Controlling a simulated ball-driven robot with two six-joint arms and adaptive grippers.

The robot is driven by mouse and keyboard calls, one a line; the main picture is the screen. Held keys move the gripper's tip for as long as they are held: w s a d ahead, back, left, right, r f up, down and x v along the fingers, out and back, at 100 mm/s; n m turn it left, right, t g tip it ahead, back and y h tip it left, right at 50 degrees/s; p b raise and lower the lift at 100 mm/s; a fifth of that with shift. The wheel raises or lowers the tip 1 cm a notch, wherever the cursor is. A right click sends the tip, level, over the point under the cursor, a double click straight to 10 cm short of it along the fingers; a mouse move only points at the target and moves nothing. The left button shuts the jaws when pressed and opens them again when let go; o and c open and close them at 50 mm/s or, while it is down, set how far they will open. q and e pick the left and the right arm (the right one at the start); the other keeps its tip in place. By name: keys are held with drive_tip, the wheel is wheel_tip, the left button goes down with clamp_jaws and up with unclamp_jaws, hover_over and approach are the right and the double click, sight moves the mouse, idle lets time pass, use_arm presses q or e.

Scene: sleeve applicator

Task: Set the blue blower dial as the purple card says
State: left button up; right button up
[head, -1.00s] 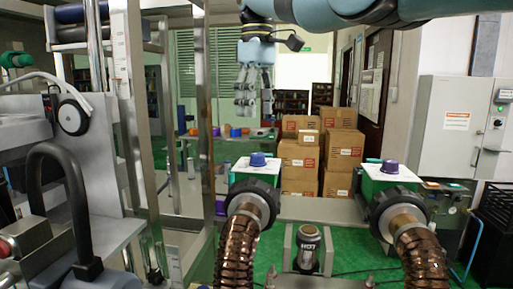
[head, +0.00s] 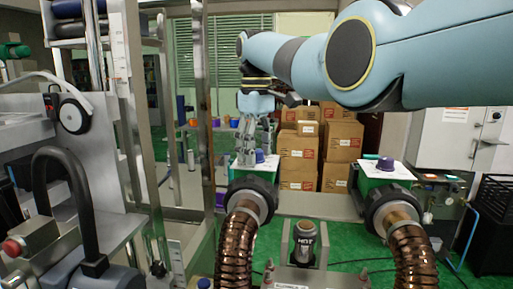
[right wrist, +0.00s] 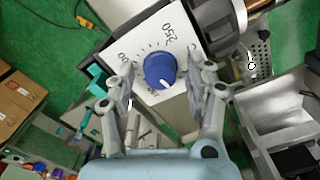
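The blue blower dial (head: 260,156) sits on the white top of the left green blower box. In the right wrist view the dial (right wrist: 160,70) is round, with a short white mark towards its lower side. The white scale face (right wrist: 150,45) reads 250 above the dial; other numbers are partly cut off or hidden. My right gripper (head: 253,150) is over the dial, pointing down. Its fingers (right wrist: 161,84) are open, one on each side of the dial; I cannot tell whether they touch it. I cannot make out the purple card. My left gripper is not in view.
A purple dial (head: 386,164) sits on the right blower box (head: 375,180). Ribbed copper hoses (head: 236,250) run from both blowers. A dark canister marked HOT (head: 304,243) stands between them. A metal frame (head: 150,200) stands at left. Cardboard boxes (head: 300,150) are behind.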

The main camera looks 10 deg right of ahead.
drive_tip(key=c, duration=0.4)
clamp_jaws()
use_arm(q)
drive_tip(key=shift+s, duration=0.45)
use_arm(e)
drive_tip(key=m, duration=0.3)
drive_tip(key=shift+m, duration=0.3)
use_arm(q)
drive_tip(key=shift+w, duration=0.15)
use_arm(e)
drive_tip(key=shift+r+m, duration=0.1)
drive_tip(key=shift+m, duration=1.6)
drive_tip(key=o, duration=0.5)
unclamp_jaws()
